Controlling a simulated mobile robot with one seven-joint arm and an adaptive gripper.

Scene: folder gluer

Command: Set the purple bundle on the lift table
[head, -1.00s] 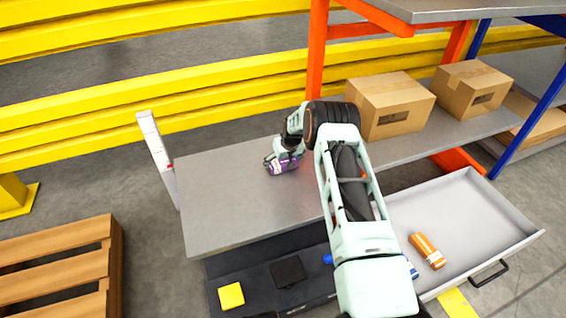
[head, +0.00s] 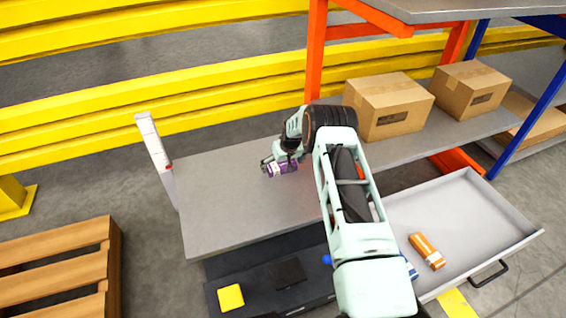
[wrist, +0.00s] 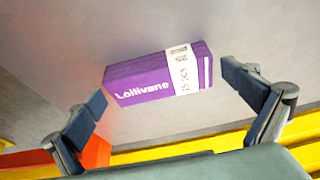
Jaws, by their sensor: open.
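The purple bundle (head: 282,169) lies on the grey lift table (head: 222,212), towards its far side. In the wrist view the purple bundle (wrist: 150,82) has a white band and the word "Lollivane", and rests on the grey surface. My gripper (head: 272,164) is over the bundle in the head view, which hides part of it. In the wrist view my gripper (wrist: 165,85) is open, with a finger on each side of the bundle and a gap to both ends.
An open drawer (head: 470,200) at the right holds an orange bundle (head: 427,250) and a partly hidden blue-and-white one. Cardboard boxes (head: 388,107) stand on the rack shelf. A white post (head: 155,155) rises at the table's left edge. The table's left part is clear.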

